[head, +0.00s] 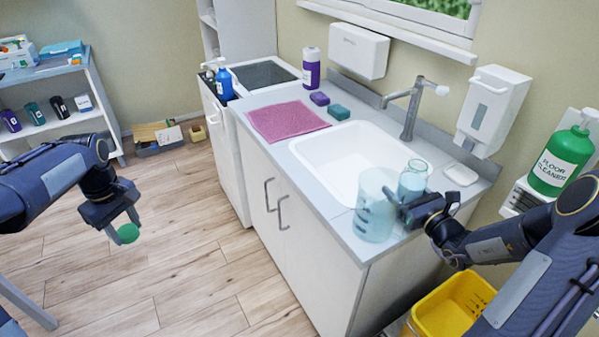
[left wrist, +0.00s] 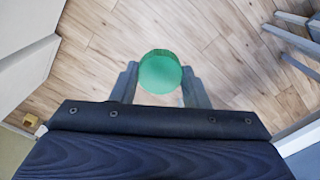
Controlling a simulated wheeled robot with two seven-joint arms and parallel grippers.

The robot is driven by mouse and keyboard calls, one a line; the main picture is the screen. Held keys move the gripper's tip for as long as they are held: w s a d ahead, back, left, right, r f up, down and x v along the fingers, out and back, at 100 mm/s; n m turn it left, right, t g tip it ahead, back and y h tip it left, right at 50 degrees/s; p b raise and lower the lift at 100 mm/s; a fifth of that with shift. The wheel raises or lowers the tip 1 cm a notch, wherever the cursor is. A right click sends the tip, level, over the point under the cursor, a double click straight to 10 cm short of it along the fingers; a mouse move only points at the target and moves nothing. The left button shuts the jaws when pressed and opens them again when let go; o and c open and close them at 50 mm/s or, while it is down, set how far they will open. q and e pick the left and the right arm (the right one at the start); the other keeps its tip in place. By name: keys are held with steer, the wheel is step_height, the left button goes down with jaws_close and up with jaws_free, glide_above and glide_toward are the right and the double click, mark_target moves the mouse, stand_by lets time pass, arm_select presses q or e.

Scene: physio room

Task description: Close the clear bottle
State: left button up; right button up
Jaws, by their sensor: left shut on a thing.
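A green round cap (head: 127,234) is held between the fingertips of my left gripper (head: 122,222), over the floor left of the counter. It also shows in the left wrist view (left wrist: 160,73), between both fingers. The clear bottle (head: 413,179) stands on the counter's front right corner, right of the sink; its lower part is hidden by my right gripper. My right gripper (head: 402,209) is at the bottle's lower part; I cannot tell whether its fingers are shut on it.
A clear jug (head: 375,210) with dark marks stands just left of the bottle, close to my right gripper. The sink (head: 345,160), faucet (head: 408,105) and pink towel (head: 286,121) lie beyond. A yellow bucket (head: 450,310) is below. Floor between my left gripper and the counter is clear.

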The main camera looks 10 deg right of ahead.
steer(key=c, duration=1.1)
steer(key=shift+r, duration=0.15)
arm_select(q)
steer(key=shift+r+p, duration=0.75)
arm_select(e)
step_height(320, 180, up, 18)
steer(key=shift+f, duration=0.1)
steer(key=o, duration=0.8)
steer(key=shift+c, duration=0.2)
steer(key=c, duration=0.8)
